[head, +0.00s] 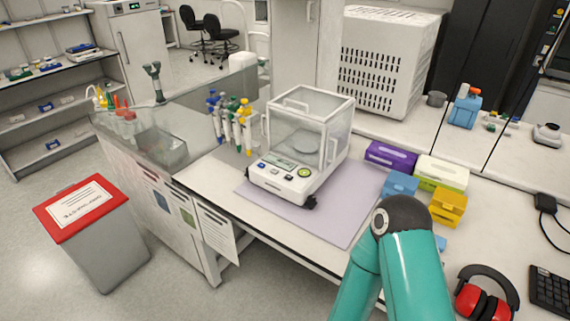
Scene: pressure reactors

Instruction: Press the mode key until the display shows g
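A white analytical balance (283,183) with a clear glass draft shield (305,115) stands on a lilac mat (345,215) on the bench. Its small grey display (279,162) is on the sloped front panel. The text on it is too small to read. A round green-yellow key or mark (305,173) sits to the right of the display. Other small keys are on the panel, but I cannot tell which is the mode key. A teal arm of mine rises from the bottom right, in front of the mat. Neither of my grippers is in view.
Pipettes on a stand (230,125) are left of the balance. A purple box (390,157), a green-white box (442,172), a blue box (400,185) and a yellow box (448,207) are to the right. Red ear defenders (484,300) lie nearer. The mat's front is clear.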

